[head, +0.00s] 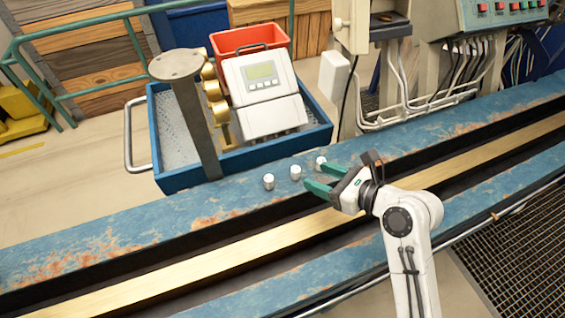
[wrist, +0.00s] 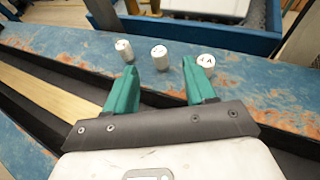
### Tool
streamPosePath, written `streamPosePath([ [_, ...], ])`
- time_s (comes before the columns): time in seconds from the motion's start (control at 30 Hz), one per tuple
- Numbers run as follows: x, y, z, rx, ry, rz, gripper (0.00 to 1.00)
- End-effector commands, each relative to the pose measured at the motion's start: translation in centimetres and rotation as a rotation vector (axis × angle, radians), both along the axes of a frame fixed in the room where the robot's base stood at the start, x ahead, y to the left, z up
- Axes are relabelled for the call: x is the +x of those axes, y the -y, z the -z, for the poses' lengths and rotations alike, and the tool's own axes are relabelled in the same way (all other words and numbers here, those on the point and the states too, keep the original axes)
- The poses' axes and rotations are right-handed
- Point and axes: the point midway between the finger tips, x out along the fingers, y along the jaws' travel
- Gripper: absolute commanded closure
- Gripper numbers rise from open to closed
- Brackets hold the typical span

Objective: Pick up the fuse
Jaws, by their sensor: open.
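Three small white cylindrical fuses stand in a row on the worn blue bench rail: a left fuse (head: 268,181), a middle fuse (head: 295,172) and a right fuse (head: 320,162). In the wrist view they show as the left fuse (wrist: 124,50), the middle fuse (wrist: 160,57) and the right fuse (wrist: 205,62), which has a dark marking on top. My gripper (head: 318,178) has green fingers, open and empty. In the wrist view the gripper (wrist: 158,82) points at the row, with the middle fuse between and beyond the fingertips. The right fingertip partly overlaps the right fuse.
A blue tray (head: 168,183) behind the fuses holds a white meter (head: 263,95) and a red bin (head: 250,40). A grey metal post (head: 195,120) rises near the tray's front. A dark channel with a yellow strip (head: 220,248) runs along the bench.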

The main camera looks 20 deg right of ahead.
Motion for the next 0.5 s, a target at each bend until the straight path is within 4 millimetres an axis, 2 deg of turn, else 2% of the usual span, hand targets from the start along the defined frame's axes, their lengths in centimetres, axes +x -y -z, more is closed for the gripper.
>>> streamPosePath([
  [0.3,3.6,-1.9,1.7,0.0,-0.001,-0.003,0.45],
  [0.5,4.6,-2.5,2.3,-0.002,-0.001,-0.003,0.45],
])
